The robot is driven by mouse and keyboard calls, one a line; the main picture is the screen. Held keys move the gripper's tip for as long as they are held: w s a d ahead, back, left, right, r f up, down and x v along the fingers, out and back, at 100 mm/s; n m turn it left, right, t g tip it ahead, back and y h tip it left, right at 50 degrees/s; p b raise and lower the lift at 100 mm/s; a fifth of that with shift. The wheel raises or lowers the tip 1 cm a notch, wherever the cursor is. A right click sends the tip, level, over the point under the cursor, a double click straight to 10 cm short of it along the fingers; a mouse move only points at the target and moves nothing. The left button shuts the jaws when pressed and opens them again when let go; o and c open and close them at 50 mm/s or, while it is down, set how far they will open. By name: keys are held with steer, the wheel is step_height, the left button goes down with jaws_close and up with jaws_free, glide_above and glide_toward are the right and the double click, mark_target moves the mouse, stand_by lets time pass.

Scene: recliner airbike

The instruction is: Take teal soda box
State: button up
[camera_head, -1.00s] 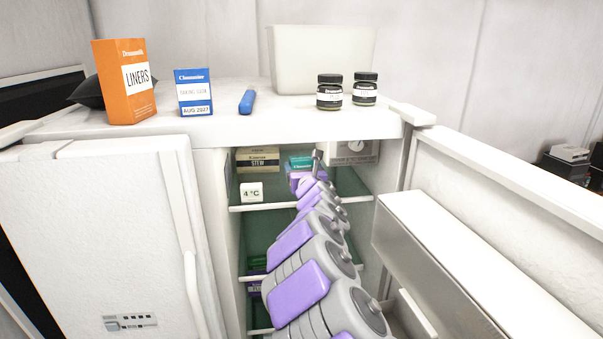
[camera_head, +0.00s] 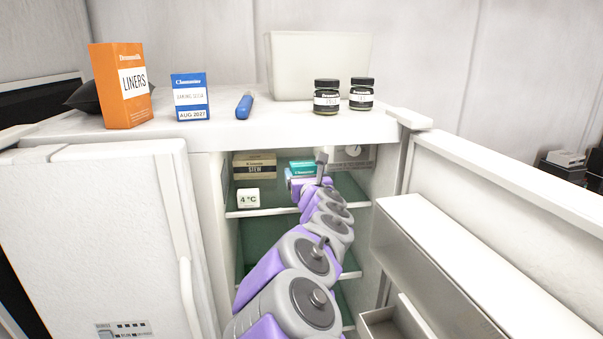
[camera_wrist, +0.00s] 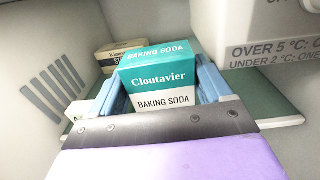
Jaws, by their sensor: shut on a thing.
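The teal and white baking soda box (camera_wrist: 160,80) stands between the blue fingers of my gripper (camera_wrist: 160,92) in the wrist view, with a finger against each side. My gripper is shut on it. In the head view the teal box (camera_head: 302,167) shows only partly, on the upper fridge shelf, with my gripper (camera_head: 302,185) and arm in front of it. I cannot tell whether the box still touches the shelf.
A tan stew box (camera_head: 254,167) and a 4 °C block (camera_head: 248,198) are at the left on the upper shelf (camera_head: 275,209). A thermometer panel (camera_head: 352,158) is at the right. The open door (camera_head: 500,200) bounds the right. An orange liners box (camera_head: 122,85), a blue box (camera_head: 191,97) and jars (camera_head: 327,97) stand on top.

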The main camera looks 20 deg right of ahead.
steer(key=s+a+b, duration=0.1)
steer(key=s+a, duration=0.1)
steer(key=s, duration=0.9)
steer(key=shift+b, duration=0.35)
